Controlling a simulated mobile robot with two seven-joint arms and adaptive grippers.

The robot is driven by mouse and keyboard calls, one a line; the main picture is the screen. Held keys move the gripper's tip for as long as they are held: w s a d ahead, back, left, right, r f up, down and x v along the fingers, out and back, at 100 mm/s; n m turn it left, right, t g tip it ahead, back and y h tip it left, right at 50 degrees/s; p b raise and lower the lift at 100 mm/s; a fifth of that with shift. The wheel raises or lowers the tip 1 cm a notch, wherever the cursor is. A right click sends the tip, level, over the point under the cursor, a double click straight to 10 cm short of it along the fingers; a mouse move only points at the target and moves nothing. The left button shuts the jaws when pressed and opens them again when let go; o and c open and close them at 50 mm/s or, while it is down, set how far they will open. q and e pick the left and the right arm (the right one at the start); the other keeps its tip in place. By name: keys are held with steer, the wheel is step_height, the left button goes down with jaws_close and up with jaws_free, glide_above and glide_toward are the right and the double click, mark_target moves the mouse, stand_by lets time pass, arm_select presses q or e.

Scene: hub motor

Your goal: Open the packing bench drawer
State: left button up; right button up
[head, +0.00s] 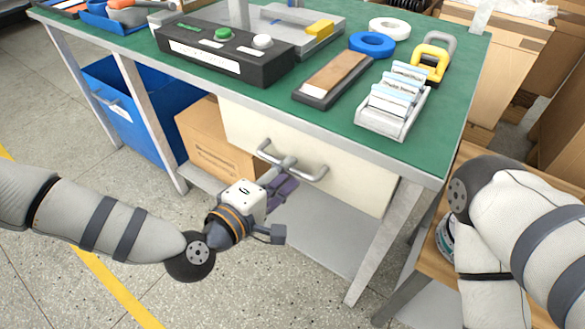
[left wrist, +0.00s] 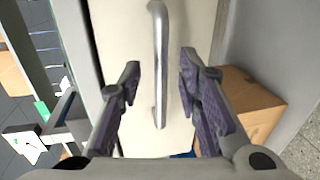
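The packing bench drawer has a cream front (head: 352,184) under the green bench top and looks closed. Its metal bar handle (head: 312,173) runs along the front. It also shows in the left wrist view as a silver bar (left wrist: 161,85). My left gripper (head: 281,178) is at the handle, in front of the drawer. In the left wrist view its two purple-padded fingers (left wrist: 162,68) are spread, one on each side of the bar, with gaps visible on both sides. My right arm comes in at the right, but its gripper is not visible.
The green bench top (head: 290,98) carries a black control box (head: 225,50), tape rolls (head: 372,44) and a label holder (head: 395,100). A blue bin (head: 130,105) and a cardboard box (head: 215,140) are under the bench at left. A bench leg (head: 385,240) stands at right. Floor in front is open.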

mark_target(291, 171)
arm_select(q)
steer(key=shift+x, duration=1.5)
jaws_close()
arm_select(e)
steer(key=shift+s+f, duration=0.1)
arm_select(q)
steer(key=shift+s, duration=0.1)
